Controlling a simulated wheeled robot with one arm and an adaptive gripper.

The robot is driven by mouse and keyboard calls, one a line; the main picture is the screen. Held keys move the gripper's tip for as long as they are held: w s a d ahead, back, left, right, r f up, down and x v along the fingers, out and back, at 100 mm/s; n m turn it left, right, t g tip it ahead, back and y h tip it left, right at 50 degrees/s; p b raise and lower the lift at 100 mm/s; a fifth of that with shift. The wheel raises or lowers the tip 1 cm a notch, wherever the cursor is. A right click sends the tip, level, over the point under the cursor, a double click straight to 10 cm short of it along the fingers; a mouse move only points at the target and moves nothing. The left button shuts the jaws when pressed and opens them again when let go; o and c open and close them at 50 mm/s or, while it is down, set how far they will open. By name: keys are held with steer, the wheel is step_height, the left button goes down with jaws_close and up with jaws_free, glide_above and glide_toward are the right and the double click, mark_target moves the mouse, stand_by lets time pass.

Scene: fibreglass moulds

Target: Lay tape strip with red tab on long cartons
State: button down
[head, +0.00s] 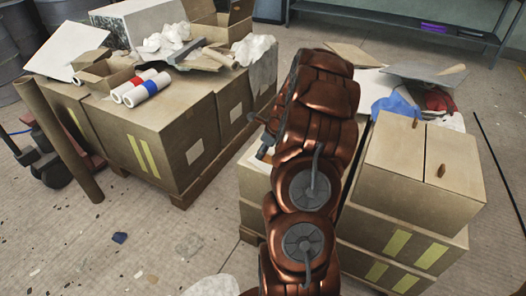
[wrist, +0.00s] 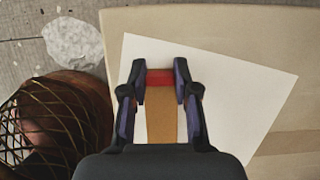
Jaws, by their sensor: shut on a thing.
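In the wrist view my gripper (wrist: 160,72) is shut on the tape strip (wrist: 166,118), with its red tab (wrist: 160,78) between the fingertips. The tan strip runs back from the tab between the fingers. Below lies a white sheet (wrist: 235,85) on a tan carton top (wrist: 220,22); I cannot tell whether the strip touches it. In the head view my copper arm hides most of the gripper and strip. Cartons (head: 253,185) show left of the arm, and larger stacked cartons (head: 410,210) with yellow stripes stand to its right.
A brown tube (head: 58,140) leans there. A metal shelf (head: 400,25) stands behind. Scraps litter the otherwise open floor (head: 130,240) in front.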

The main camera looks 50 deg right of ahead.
steer(key=shift+f, duration=0.1)
steer(key=c, duration=0.9)
jaws_free()
steer(key=shift+o, duration=0.2)
steer(key=p+v, duration=0.2)
steer(key=v, duration=1)
steer(key=s+a+r+n+g+y, duration=0.1)
steer(key=s+a+r+n+g, duration=0.15)
steer(key=a+n, duration=0.8)
steer(key=s+a+r+n+g, duration=0.1)
steer(key=a+r+n, duration=0.3)
steer(key=a, duration=1.2)
steer(key=s+a+n+g+h, duration=0.1)
steer(key=s+a+n, duration=0.5)
steer(key=s+n, duration=0.3)
steer(key=s+a+n+g+h, duration=0.1)
steer(key=s+a+n+g, duration=0.1)
steer(key=s+a+n, duration=0.4)
steer(key=s+n, duration=0.3)
steer(key=s, duration=0.3)
steer(key=shift+s, duration=0.15)
